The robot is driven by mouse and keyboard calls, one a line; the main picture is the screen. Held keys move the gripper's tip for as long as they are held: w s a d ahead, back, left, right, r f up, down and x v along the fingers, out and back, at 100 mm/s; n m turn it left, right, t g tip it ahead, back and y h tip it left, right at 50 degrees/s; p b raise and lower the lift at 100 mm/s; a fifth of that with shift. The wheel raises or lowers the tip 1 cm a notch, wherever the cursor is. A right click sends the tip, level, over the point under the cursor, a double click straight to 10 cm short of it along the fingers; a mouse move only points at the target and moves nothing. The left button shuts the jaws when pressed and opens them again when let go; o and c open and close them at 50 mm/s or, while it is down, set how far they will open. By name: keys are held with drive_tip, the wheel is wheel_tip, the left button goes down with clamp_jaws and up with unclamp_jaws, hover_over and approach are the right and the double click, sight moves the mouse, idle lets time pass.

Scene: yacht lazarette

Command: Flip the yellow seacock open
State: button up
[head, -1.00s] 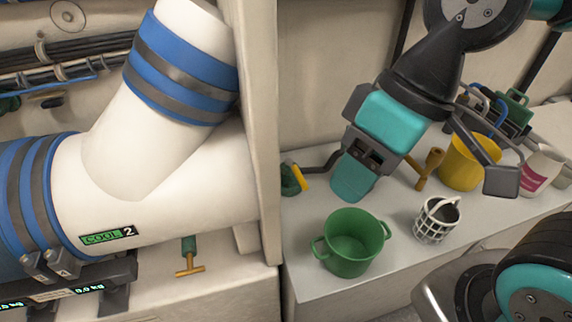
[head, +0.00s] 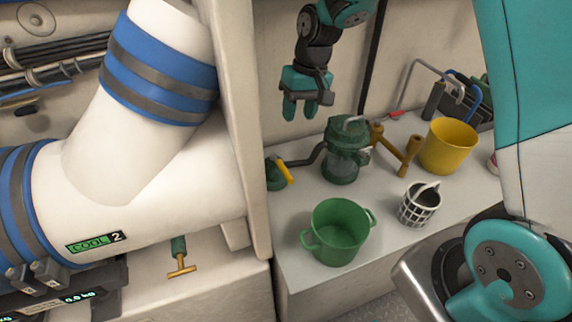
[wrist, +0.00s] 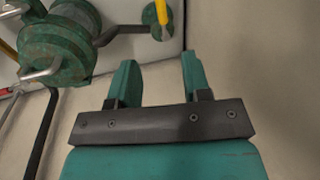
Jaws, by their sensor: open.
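The yellow seacock has a yellow lever (head: 285,172) on a dark green valve body (head: 273,180), low by the partition at the left end of the bench in the head view. The lever looks tilted, and a dark hose runs right from the body. In the wrist view the yellow lever (wrist: 160,14) shows at the top edge, partly cut off, in front of the round green body (wrist: 150,16). My gripper (head: 299,106) is open and empty, fingers down, above the seacock and apart from it. Its two teal fingers (wrist: 159,68) stand apart in the wrist view, with the seacock beyond them.
A green strainer (head: 345,160) with a grey handle stands right of the seacock; it shows in the wrist view (wrist: 62,45). A green pot (head: 338,235), white basket (head: 418,205), yellow bucket (head: 447,146) and bronze fittings (head: 410,152) crowd the bench. The partition (head: 238,120) closes the left side.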

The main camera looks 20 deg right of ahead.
sight(285, 168)
drive_tip(key=a+f, duration=0.1)
drive_tip(key=f, duration=0.4)
drive_tip(key=a+f+p, duration=0.1)
drive_tip(key=f, duration=0.5)
drive_tip(key=a+f, duration=0.1)
drive_tip(key=f, duration=0.4)
drive_tip(key=shift+s+a+f+p, duration=0.15)
drive_tip(key=shift+p, duration=0.15)
drive_tip(key=shift+c, duration=0.3)
clamp_jaws()
